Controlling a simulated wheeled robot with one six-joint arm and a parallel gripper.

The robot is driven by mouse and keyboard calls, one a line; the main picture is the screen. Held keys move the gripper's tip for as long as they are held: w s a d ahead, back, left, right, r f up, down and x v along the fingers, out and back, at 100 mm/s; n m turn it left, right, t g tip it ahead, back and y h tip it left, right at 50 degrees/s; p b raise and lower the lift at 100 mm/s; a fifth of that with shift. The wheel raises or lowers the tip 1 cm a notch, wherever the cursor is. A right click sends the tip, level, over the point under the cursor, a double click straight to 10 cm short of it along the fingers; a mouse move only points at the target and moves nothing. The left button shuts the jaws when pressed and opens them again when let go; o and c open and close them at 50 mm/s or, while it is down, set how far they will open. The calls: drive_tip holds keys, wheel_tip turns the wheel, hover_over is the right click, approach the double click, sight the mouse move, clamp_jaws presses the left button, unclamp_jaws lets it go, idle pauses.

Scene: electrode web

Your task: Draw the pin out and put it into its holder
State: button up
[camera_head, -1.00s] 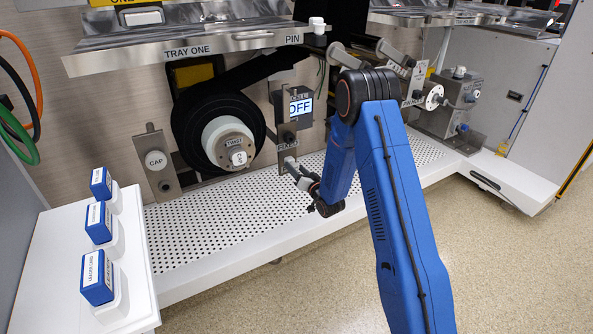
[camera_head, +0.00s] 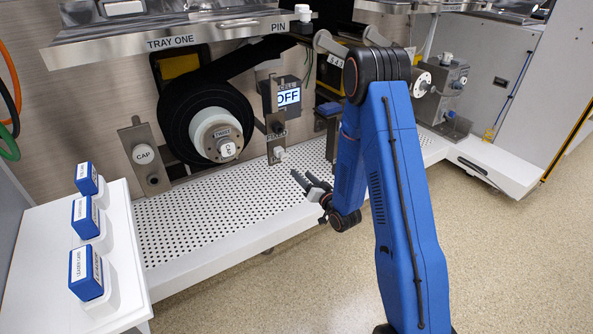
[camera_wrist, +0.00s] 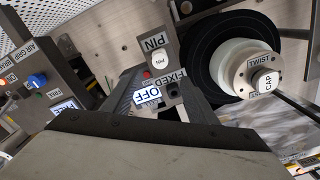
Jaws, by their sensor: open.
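The pin (camera_head: 279,153) shows as a small white knob at the foot of a grey bracket (camera_head: 276,121), below the OFF display. In the wrist view, turned about upside down, the white knob marked PIN (camera_wrist: 160,59) sits on this bracket beside a PIN label and a FIXED label. My gripper (camera_head: 306,180) is open and empty, lower right of the pin and apart from it, above the perforated shelf. A white-topped post (camera_head: 302,13) stands next to another PIN label (camera_head: 278,28) at the tray's right end; I cannot tell if it is the holder.
A black roll (camera_head: 190,118) with a white core and a CAP knob is left of the bracket. A CAP plate (camera_head: 143,155) stands further left. Several blue-and-white blocks sit on the white side table (camera_head: 35,240). The perforated shelf (camera_head: 190,215) is clear.

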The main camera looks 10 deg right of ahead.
drive_tip(key=shift+v, duration=1.7)
wheel_tip(320, 180, up, 10)
drive_tip(key=s+d+n+g+h, duration=0.1)
drive_tip(key=d+n+g+h, duration=0.1)
drive_tip(key=g+h, duration=0.1)
drive_tip(key=s+d+r+g+h, duration=0.2)
drive_tip(key=s+r+g+h, duration=0.1)
drive_tip(key=s+r, duration=0.6)
drive_tip(key=s+r+g, duration=0.3)
drive_tip(key=s, duration=1.4)
drive_tip(key=s+a+r+g, duration=0.1)
drive_tip(key=s+r+g, duration=0.1)
drive_tip(key=s, duration=1.5)
drive_tip(key=shift+r+g, duration=0.4)
drive_tip(key=shift+g, duration=0.3)
drive_tip(key=shift+a, duration=0.1)
drive_tip(key=shift+c, duration=0.4)
